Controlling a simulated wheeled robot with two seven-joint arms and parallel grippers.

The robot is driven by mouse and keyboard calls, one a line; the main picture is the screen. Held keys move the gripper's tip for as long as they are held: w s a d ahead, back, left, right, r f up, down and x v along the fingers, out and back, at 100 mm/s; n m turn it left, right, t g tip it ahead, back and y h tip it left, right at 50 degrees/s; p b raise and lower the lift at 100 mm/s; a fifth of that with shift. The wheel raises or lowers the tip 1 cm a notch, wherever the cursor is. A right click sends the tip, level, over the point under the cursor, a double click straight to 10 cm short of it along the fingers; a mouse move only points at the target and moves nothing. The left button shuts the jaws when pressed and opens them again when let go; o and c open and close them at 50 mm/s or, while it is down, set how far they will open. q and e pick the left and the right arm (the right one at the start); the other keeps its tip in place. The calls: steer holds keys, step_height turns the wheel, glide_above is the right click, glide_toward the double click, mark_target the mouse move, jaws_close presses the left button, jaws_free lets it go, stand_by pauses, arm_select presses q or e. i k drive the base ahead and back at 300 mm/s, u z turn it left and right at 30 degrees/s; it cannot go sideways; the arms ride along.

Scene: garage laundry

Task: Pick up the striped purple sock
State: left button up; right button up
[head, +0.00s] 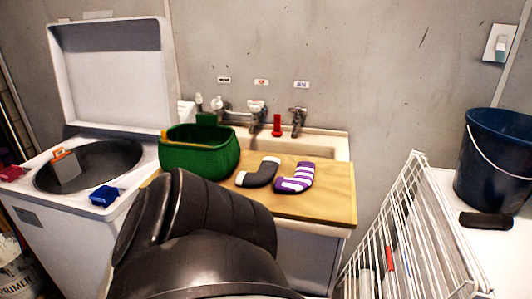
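The striped purple sock (294,178), purple with white bands, lies flat on the wooden board (320,207) in the head view, right of the middle of the board. A black sock with white ends (259,173) lies just to its left, close beside it. A large black arm part of mine fills the lower middle of the view, in front of the board's left part. No fingertips of either gripper show. Nothing is seen touching the striped sock.
A green basket (200,155) stands at the board's left end. Taps (298,121) and a sink basin (318,147) are behind. An open-lidded washer (105,55) is left. A white drying rack (402,235) and a blue bucket (493,160) are right. The board's right end is bare.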

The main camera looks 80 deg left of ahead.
mark_target(303, 178)
steer(key=k, duration=1)
steer(key=u, duration=2.15)
steer(key=i, duration=0.3)
